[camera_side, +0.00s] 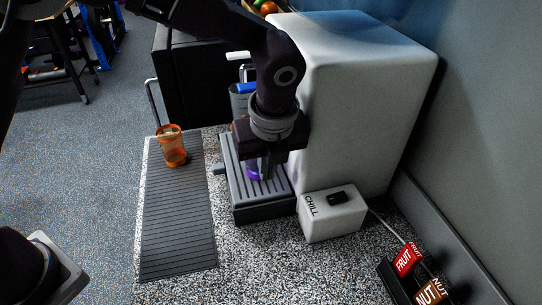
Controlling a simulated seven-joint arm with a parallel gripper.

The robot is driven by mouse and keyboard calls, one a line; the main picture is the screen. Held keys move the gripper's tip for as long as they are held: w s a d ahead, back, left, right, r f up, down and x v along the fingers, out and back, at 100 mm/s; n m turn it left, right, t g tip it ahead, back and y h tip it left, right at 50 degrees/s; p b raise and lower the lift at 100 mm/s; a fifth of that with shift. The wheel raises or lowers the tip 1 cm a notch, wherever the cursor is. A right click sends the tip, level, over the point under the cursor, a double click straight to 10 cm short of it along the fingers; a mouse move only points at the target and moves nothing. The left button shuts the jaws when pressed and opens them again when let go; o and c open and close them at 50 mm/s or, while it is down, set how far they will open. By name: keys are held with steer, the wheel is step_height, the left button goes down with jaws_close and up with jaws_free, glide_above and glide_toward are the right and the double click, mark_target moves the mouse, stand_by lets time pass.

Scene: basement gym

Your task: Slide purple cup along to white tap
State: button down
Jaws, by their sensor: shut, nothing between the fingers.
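The purple cup (252,172) is on the grey slatted drip tray, mostly hidden behind my gripper, so I cannot see its full shape. My gripper (267,168) points down over the drip tray, shut and empty, right beside the purple cup. I cannot tell whether they touch. The white tap (238,56) juts left from the machine's front at the far end, partly hidden by my arm. A blue tap handle (246,88) shows nearer, just left of my wrist.
The drip tray (228,160) runs along the large white machine (360,85). An orange cup (172,147) stands on the dark ribbed mat (178,225) to the left. A white CHILL box (331,213) stands at the tray's near right. FRUIT and NUT labels (404,260) are at lower right.

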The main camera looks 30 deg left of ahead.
steer(key=s+d+v, duration=0.1)
steer(key=v, duration=0.9)
steer(key=shift+d, duration=0.1)
steer(key=c, duration=1.9)
jaws_free()
steer(key=o, duration=1.4)
step_height(320, 180, up, 7)
steer(key=s+a+r+n+t+h, duration=0.1)
steer(key=a+r+n+h, duration=0.1)
steer(key=a+n, duration=0.65)
steer(key=s+a+r+n+t+h, duration=0.15)
steer(key=a+n, duration=0.45)
steer(key=n, duration=0.6)
step_height(320, 180, down, 24)
steer(key=shift+d+g+h, duration=0.35)
